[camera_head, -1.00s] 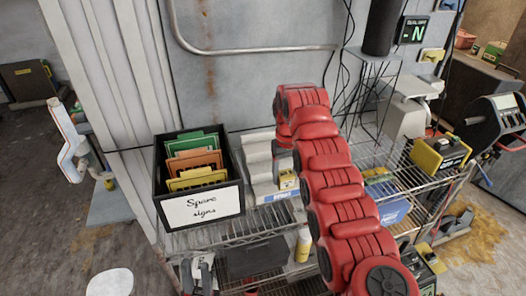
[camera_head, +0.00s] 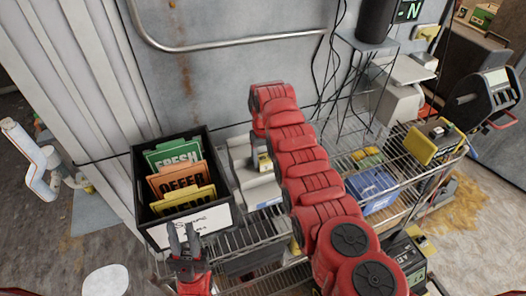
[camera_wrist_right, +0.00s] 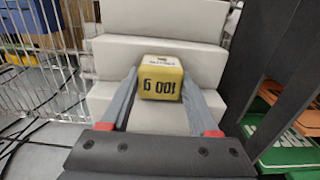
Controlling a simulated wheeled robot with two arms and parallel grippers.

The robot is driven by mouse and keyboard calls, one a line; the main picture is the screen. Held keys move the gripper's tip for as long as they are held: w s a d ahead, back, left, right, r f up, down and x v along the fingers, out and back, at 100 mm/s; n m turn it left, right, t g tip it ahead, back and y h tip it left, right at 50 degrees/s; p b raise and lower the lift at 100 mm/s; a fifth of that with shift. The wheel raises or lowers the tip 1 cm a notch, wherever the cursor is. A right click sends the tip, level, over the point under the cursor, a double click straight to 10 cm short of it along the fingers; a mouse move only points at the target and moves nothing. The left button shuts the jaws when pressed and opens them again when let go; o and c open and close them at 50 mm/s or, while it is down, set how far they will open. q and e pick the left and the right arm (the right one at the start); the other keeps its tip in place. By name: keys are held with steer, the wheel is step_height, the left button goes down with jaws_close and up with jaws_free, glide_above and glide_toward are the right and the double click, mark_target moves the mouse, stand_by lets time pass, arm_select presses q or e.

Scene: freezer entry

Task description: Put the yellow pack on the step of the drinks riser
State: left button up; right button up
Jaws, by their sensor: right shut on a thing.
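The yellow pack (camera_wrist_right: 160,82) is between the two dark fingers of my right gripper (camera_wrist_right: 160,76), which is shut on it. Black print shows on its top and front. The pale drinks riser (camera_wrist_right: 150,53) rises in steps behind and below the pack. It also shows in the head view (camera_head: 243,178), partly covered by the arm. I cannot tell whether the pack touches a step. My left gripper (camera_head: 182,230) is open and empty, in front of the sign box.
A black box (camera_head: 139,180) of spare signs stands left of the riser, close to my right gripper's side. A blue container (camera_head: 372,192) and a yellow-and-black device (camera_head: 434,142) are right on the wire shelf (camera_head: 247,232). A rail crosses the wall behind.

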steer(key=shift+w, duration=0.1)
steer(key=shift+s, duration=0.2)
steer(key=shift+d+f+b, duration=0.1)
steer(key=shift+b, duration=0.25)
steer(key=o, duration=1.1)
steer(key=shift+c, duration=0.2)
steer(key=o, duration=0.4)
